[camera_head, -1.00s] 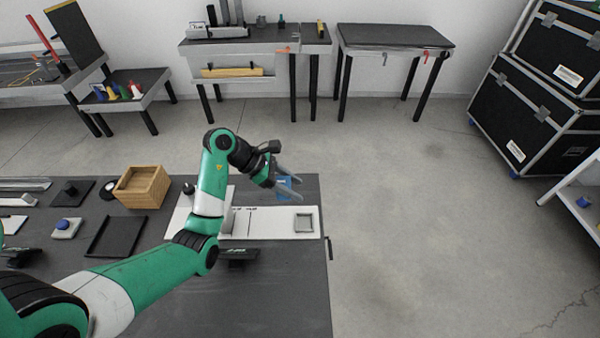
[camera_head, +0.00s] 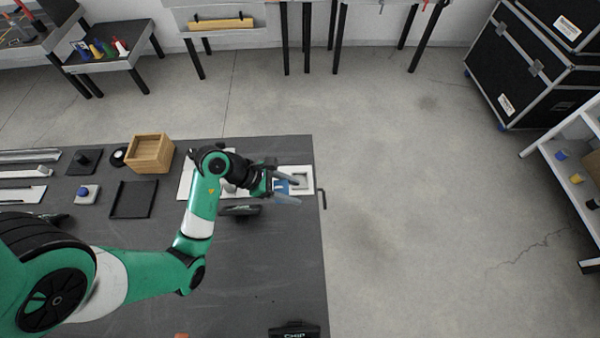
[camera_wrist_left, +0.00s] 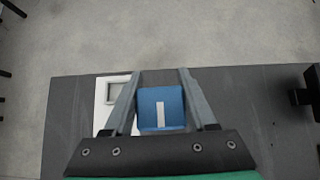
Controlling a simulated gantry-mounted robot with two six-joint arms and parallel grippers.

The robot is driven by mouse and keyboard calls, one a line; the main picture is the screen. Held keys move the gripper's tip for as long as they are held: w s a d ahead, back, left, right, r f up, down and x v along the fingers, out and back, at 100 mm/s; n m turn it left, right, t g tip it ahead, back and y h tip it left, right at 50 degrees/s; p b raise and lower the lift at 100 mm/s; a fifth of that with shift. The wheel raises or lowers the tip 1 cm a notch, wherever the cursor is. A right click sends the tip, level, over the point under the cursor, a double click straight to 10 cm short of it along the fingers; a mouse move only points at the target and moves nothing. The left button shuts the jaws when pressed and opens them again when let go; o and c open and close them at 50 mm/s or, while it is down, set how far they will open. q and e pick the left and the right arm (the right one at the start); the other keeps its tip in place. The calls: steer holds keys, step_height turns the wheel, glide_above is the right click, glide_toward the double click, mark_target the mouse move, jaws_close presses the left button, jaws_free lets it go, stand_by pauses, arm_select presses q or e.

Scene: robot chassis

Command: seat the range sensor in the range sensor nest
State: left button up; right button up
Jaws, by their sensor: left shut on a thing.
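The range sensor, a small blue block (camera_wrist_left: 160,107) with a pale stripe, sits between the fingers of my left gripper (camera_wrist_left: 157,90) in the left wrist view. In the head view my left gripper (camera_head: 290,190) is shut on the blue sensor (camera_head: 281,186), over the right part of a white plate. The range sensor nest, a square grey-rimmed recess (camera_head: 300,181), is at the plate's right end, just right of the sensor. In the wrist view the nest (camera_wrist_left: 116,90) shows left of the sensor, partly behind a finger. The sensor's height above the plate is unclear. My right gripper is out of view.
The dark table (camera_head: 265,270) ends just right of the plate. A wooden box (camera_head: 150,154), a black tray (camera_head: 133,199) and a blue-topped block (camera_head: 87,193) stand to the left. A dark labelled holder (camera_head: 294,330) sits at the front right.

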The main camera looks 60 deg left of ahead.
arm_select(q)
steer(key=s+d, duration=0.1)
steer(key=d, duration=0.1)
steer(key=b, duration=0.7)
glide_above(308, 179)
steer(key=f, duration=0.6)
steer(key=s+f, duration=0.1)
steer(key=f, duration=0.2)
steer(key=shift+d, duration=0.35)
steer(key=shift+w+a+f, duration=0.15)
steer(key=shift+w+a, duration=0.05)
steer(key=shift+w, duration=0.1)
steer(key=f, duration=0.1)
steer(key=f+b, duration=0.1)
steer(key=f, duration=0.1)
steer(key=shift+w+a+f+b, duration=0.1)
steer(key=shift+w+a+b, duration=0.1)
steer(key=shift+b, duration=0.1)
steer(key=shift+f, duration=0.4)
steer(key=o, duration=1.4)
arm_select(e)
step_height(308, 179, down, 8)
